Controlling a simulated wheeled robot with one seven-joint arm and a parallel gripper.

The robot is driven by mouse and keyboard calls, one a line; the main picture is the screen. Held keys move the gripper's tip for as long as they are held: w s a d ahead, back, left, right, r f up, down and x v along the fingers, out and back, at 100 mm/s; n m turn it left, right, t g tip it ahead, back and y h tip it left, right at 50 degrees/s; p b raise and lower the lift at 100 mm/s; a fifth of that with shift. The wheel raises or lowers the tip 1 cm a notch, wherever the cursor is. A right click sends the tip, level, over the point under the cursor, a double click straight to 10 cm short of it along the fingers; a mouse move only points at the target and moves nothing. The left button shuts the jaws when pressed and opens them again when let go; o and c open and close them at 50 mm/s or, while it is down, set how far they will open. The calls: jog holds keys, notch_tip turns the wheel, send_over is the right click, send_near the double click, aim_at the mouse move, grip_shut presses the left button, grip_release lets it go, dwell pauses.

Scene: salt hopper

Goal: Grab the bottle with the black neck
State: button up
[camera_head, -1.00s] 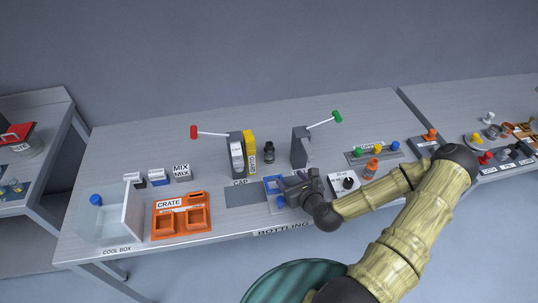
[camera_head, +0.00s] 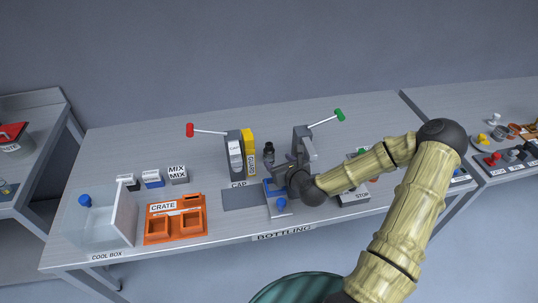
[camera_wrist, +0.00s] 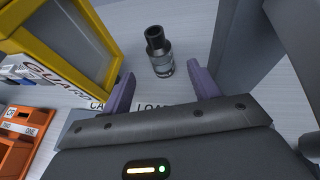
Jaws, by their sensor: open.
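The bottle with the black neck (camera_wrist: 158,50) stands upright on the bench in the wrist view, with a dark neck and a clear, grey-looking lower body. In the head view the bottle (camera_head: 269,148) is small, between the yellow guard and the grey lever post. My gripper (camera_wrist: 162,85) is open and empty. Its two purple fingers point toward the bottle, which shows just beyond and between the fingertips. In the head view my gripper (camera_head: 280,163) is close to the bottle, partly covering its lower part; I cannot tell whether they touch.
The yellow guard (camera_wrist: 95,35) stands close left of the bottle. The grey lever post (camera_head: 304,140) with a green knob stands close right. A blue fixture (camera_head: 281,207) lies in front. The orange crate (camera_head: 188,198) and cool box (camera_head: 128,215) are at the left.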

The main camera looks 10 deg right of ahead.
aim_at(271, 152)
jog(key=shift+w+a, duration=0.2)
jog(key=shift+w, duration=0.85)
jog(key=shift+w+a, duration=0.1)
jog(key=shift+w, duration=0.1)
jog(key=p+x, duration=0.1)
jog(key=x, duration=0.4)
jog(key=shift+w, duration=0.3)
jog(key=c, duration=1.1)
